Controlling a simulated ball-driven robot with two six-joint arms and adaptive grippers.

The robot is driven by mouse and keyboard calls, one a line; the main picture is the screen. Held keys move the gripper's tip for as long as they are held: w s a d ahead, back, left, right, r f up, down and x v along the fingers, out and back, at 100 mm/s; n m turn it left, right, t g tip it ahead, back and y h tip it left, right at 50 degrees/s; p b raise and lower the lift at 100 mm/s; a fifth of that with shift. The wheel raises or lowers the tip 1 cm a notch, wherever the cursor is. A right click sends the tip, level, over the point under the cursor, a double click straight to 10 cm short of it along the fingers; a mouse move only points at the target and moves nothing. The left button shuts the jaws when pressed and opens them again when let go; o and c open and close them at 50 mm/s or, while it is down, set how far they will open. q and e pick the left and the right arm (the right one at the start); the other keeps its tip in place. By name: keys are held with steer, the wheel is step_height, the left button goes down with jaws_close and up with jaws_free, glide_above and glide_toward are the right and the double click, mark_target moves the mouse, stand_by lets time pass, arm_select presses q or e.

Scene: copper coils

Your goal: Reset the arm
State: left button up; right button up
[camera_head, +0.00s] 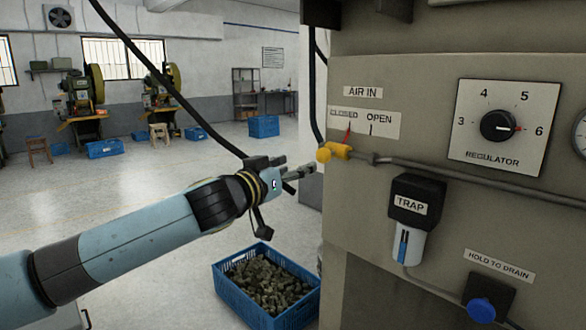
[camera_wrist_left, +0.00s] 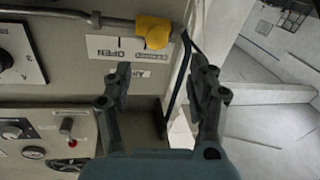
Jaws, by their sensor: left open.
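My left arm reaches in from the left in the head view. Its gripper (camera_head: 300,172) is just left of the yellow air-in valve handle (camera_head: 333,151), and looks empty. In the left wrist view the two fingers of my left gripper (camera_wrist_left: 164,88) stand wide apart, with nothing between them. The yellow valve handle (camera_wrist_left: 153,31) shows beyond the fingertips, apart from them. The handle sits on a pipe under the CLOSED and OPEN label (camera_head: 365,121). My right gripper is in neither view.
The machine panel carries a regulator knob (camera_head: 498,126), a trap (camera_head: 416,205) and a blue drain button (camera_head: 482,310). A grey pipe (camera_head: 470,178) runs across it. A blue crate (camera_head: 233,292) of dark pieces stands on the floor below. The floor at left is open.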

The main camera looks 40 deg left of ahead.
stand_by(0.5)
arm_select(q)
steer(key=s+f+n+g+b, duration=0.1)
steer(key=s+f+g+b, duration=0.3)
steer(key=f, duration=1.2)
steer(key=s+f+n+g+y+b, duration=0.15)
steer(key=s+f, duration=0.55)
steer(key=f, duration=0.8)
steer(key=s+f+g+b, duration=0.3)
steer(key=s+f, duration=0.2)
steer(key=f, duration=1.1)
steer(key=s+d+f+m+g+h+b, duration=0.1)
steer(key=s+d+f+g+h+b, duration=0.3)
steer(key=s+f, duration=1.5)
steer(key=s+d+f+m+g, duration=0.2)
steer(key=s+d+f, duration=0.1)
steer(key=s, duration=0.5)
steer(key=s+d+f+m+g+y, duration=0.1)
steer(key=s+d+f+m+g, duration=0.1)
steer(key=s, duration=0.7)
steer(key=shift+d+f+m+g, duration=0.35)
steer(key=shift+d+f+m, duration=0.15)
steer(key=shift+d, duration=0.55)
steer(key=shift+w+y, duration=0.1)
steer(key=shift+y, duration=0.15)
